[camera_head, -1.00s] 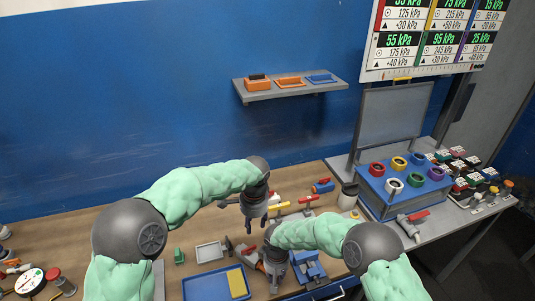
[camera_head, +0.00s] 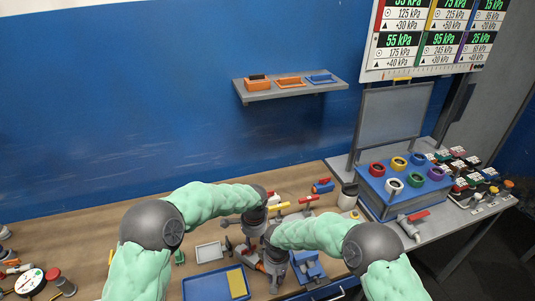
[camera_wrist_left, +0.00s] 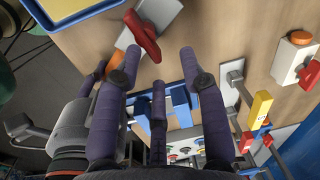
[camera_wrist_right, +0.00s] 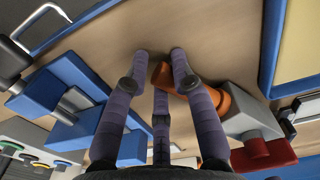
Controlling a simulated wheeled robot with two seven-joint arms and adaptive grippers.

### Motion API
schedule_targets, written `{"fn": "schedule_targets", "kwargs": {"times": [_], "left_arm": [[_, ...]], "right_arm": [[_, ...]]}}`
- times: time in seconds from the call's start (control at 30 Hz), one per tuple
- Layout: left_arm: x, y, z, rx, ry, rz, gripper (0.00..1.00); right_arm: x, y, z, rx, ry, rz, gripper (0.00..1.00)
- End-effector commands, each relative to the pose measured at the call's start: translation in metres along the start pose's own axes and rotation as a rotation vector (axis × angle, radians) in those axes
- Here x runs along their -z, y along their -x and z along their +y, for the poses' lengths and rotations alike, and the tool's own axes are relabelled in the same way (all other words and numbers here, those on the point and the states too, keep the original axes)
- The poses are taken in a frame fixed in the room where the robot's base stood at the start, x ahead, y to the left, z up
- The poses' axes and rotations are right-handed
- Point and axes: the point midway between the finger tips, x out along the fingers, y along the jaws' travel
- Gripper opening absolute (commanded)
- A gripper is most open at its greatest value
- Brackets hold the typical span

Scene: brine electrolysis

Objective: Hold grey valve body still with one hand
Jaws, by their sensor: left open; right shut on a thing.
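The grey valve body (camera_wrist_right: 250,118) has a red handle (camera_wrist_right: 265,155) and an orange end (camera_wrist_right: 208,102) in the right wrist view. My right gripper (camera_wrist_right: 163,72) is shut around the orange end, low over the table. The left wrist view also shows the grey body (camera_wrist_left: 160,12), with its red handle (camera_wrist_left: 143,36) across it. My left gripper (camera_wrist_left: 158,75) is open and empty, a little above the table beside the valve. In the head view my left gripper (camera_head: 254,240) and right gripper (camera_head: 274,285) are close together, and the arms partly hide the valve.
A blue vise-like fixture (camera_head: 308,268) stands just right of my right gripper. A blue tray (camera_head: 207,286) with a yellow pad lies to the left. A pale tray (camera_head: 209,252) and several valves with coloured handles are nearby. The left of the table has free room.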

Motion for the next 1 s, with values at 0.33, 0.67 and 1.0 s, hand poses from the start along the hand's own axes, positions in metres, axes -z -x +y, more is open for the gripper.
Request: {"fn": "schedule_targets", "kwargs": {"times": [0.33, 0.67, 1.0], "left_arm": [[0.0, -0.017, 0.0, 0.0, 0.001, -0.001, 0.41], [-0.001, -0.018, 0.002, -0.003, 0.0, -0.002, 0.11], [0.0, -0.016, -0.001, 0.002, 0.0, 0.001, 0.0]], "right_arm": [[0.001, 0.001, 0.0, 0.0, -0.001, 0.003, 0.0], [0.003, 0.003, 0.001, 0.0, -0.001, 0.007, 0.0], [0.0, 0.0, 0.0, 0.0, 0.001, 0.0, 0.0]]}}
